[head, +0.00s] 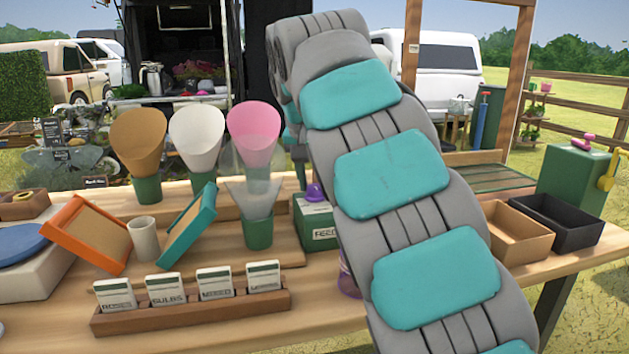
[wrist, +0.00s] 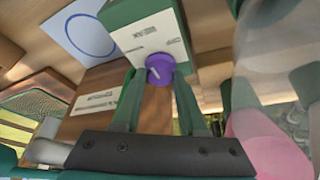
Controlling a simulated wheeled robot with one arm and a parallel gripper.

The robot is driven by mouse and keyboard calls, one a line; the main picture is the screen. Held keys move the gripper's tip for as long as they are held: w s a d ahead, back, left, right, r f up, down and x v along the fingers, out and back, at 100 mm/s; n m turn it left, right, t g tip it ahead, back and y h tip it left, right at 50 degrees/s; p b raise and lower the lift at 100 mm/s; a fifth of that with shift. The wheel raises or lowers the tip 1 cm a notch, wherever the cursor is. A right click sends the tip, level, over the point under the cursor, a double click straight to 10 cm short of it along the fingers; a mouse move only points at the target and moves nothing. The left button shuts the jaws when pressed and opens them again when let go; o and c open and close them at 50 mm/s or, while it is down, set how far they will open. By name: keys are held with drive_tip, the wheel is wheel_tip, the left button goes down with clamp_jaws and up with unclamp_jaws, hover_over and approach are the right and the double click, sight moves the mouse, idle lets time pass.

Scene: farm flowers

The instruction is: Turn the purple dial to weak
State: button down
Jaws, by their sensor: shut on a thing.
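The purple dial (wrist: 159,69) is in the wrist view, on the pale labelled face of a green box (wrist: 122,12). It bears a light pointer mark; the label print is too small to read. My gripper (wrist: 158,76) is shut on the dial, with a green finger on each side. In the head view a purple knob (head: 314,193) shows on top of a green box (head: 317,232) with a white label, just left of my arm. My gripper is hidden in the head view.
My arm covers the table's middle right. Left of the green box stand paper cones (head: 197,137) in green cups, an orange frame (head: 88,233), a teal frame (head: 188,224) and a wooden rack (head: 190,314) of seed packets. Open trays (head: 515,232) lie to the right.

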drive_tip(key=shift+m, duration=0.3)
idle(0.4)
drive_tip(key=c, duration=0.7)
unclamp_jaws()
drive_tip(key=shift+c, duration=0.2)
